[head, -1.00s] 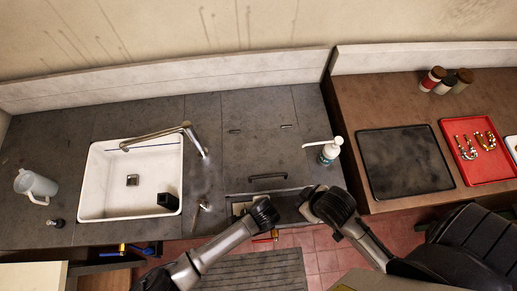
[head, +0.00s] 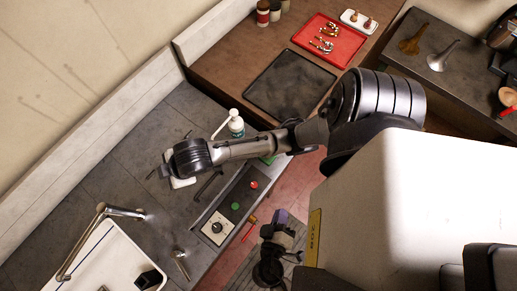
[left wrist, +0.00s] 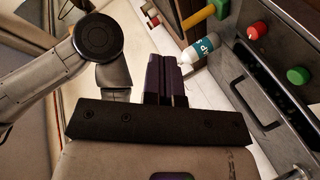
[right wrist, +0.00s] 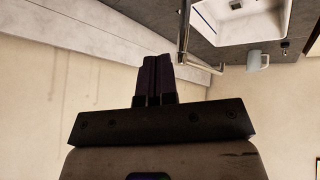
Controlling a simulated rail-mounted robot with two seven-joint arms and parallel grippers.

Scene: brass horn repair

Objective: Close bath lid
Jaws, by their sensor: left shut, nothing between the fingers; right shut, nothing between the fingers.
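The bath lid (head: 186,196) looks flat and level with the dark counter in the head view. Its black bar handle (head: 207,186) shows near its front edge. My right arm crosses over the lid and hides its middle. My right gripper (head: 163,172) is above the lid's back part, shut and empty; its closed fingers also show in the right wrist view (right wrist: 157,80). My left gripper (head: 281,217) is low in front of the counter, over the floor, shut and empty. The left wrist view shows its closed fingers (left wrist: 161,78) apart from the control panel (left wrist: 270,70).
The panel has a green button (head: 235,206), a red button (head: 253,185) and a knob (head: 217,228). A soap bottle (head: 236,125) stands beside the lid. The white sink (head: 85,268) and faucet (head: 88,238) are at lower left. A red tray (head: 328,43) lies farther back.

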